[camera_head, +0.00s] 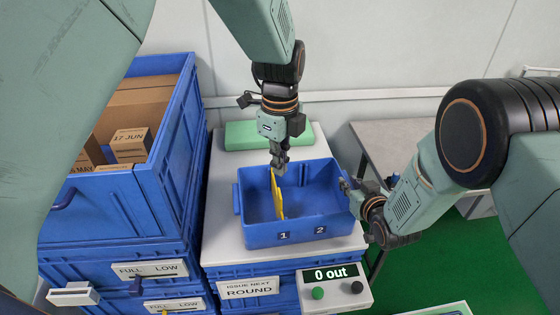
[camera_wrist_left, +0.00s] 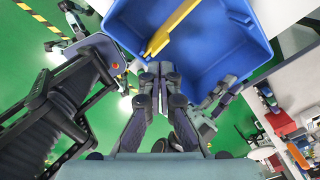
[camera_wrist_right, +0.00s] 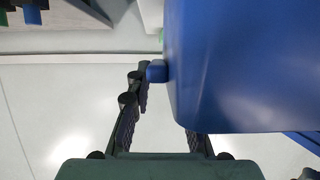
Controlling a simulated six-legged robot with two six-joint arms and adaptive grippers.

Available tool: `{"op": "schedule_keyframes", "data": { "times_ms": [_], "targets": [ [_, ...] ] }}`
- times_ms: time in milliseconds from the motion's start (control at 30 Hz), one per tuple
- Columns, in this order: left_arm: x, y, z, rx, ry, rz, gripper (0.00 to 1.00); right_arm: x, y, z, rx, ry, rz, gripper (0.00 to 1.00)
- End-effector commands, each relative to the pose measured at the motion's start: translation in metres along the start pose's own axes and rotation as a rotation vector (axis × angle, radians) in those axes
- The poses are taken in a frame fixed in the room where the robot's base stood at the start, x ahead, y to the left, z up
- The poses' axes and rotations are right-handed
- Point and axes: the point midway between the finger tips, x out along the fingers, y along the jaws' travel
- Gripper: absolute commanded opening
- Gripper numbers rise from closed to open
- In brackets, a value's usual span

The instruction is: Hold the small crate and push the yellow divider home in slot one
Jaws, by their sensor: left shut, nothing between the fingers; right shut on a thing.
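The small blue crate (camera_head: 330,215) stands on a white-topped surface, with labels 1 and 2 on its front wall; it fills the top of the left wrist view (camera_wrist_left: 235,60). The yellow divider (camera_head: 277,200) stands in the crate in line with label 1, and also shows in the left wrist view (camera_wrist_left: 170,28). I cannot tell how deep it sits. My left gripper (camera_head: 279,163) is shut and empty, pointing down at the divider's far end; contact is unclear. My right gripper (camera_head: 354,194) is shut on the crate's right side, seen close in the right wrist view (camera_wrist_right: 245,75).
A large blue bin (camera_head: 155,205) with cardboard boxes (camera_head: 131,145) stands left of the crate. A green block (camera_head: 240,134) lies behind it. A grey table (camera_head: 395,145) is at right.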

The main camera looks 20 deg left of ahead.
Motion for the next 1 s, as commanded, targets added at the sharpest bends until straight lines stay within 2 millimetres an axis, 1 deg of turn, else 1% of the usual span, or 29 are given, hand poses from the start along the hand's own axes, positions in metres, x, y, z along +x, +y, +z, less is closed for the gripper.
{"op": "schedule_keyframes", "data": {
  "times_ms": [167,400,500,700,1000],
  "targets": [
    [0.016,0.001,0.0,0.002,0.002,0.002,0.0,0.0,0.0,-0.001,0.0,0.002,-0.001,0.0],
    [0.043,0.001,0.0,0.0,0.003,0.0,0.0,0.0,0.0,-0.001,-0.001,0.002,0.0,0.0],
    [0.051,0.0,0.0,0.0,0.003,0.001,0.0,0.0,0.0,-0.001,0.0,0.002,0.0,0.0],
    [0.058,0.0,0.0,0.0,0.002,-0.002,0.0,0.0,0.0,-0.001,0.0,0.002,0.0,0.0],
    [0.059,0.0,0.0,-0.001,0.002,-0.002,0.0,0.0,0.0,-0.001,-0.001,0.002,0.0,0.0]
  ]
}}
